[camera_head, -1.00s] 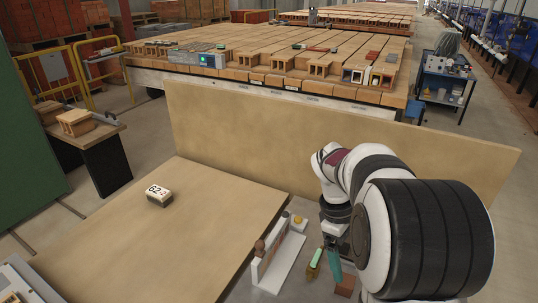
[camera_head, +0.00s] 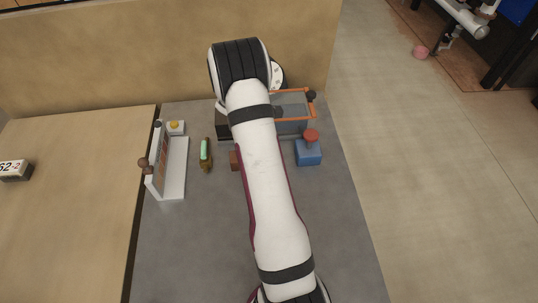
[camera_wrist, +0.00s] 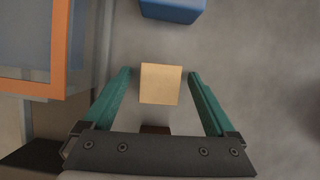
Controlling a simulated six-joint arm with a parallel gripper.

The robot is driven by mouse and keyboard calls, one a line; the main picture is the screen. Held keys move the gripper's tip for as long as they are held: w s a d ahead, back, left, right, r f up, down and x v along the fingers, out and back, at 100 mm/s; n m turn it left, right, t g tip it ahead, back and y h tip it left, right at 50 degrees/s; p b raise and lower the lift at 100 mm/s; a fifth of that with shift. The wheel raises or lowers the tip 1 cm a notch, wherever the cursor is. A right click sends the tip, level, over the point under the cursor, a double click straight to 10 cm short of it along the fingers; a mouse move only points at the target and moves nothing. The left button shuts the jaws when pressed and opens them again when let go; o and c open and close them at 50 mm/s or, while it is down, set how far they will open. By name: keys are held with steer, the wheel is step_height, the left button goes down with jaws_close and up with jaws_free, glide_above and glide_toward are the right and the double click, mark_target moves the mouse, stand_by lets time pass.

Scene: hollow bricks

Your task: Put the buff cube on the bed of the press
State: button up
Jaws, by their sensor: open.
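The buff cube (camera_wrist: 160,84) lies on the grey surface in the wrist view, between the fingers of my open gripper (camera_wrist: 159,73). A gap shows on each side of it, and I cannot tell the height of the fingers over it. In the head view my arm hides the cube and the gripper. What looks like the press, with an orange frame (camera_head: 297,118) and a grey-blue body (camera_head: 293,127), stands at the back of the bench, partly behind my arm. The orange frame (camera_wrist: 58,85) also shows at the left of the wrist view. Its bed is not clearly visible.
A blue box with a red knob (camera_head: 308,153) stands right of my arm; a blue block (camera_wrist: 172,8) shows in the wrist view. A brown block (camera_head: 235,161), a green-topped item (camera_head: 206,152) and a white angled stand (camera_head: 174,170) are to the left.

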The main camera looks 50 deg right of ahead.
jaws_close()
steer(key=r, duration=0.9)
steer(key=shift+w+d+r, duration=0.15)
steer(key=shift+w+d, duration=0.05)
steer(key=w+d+r, duration=0.2)
steer(key=w+d, duration=0.2)
steer(key=w, duration=1)
steer(key=shift+m, duration=0.3)
step_height(320, 180, down, 10)
steer(key=shift+d, duration=0.15)
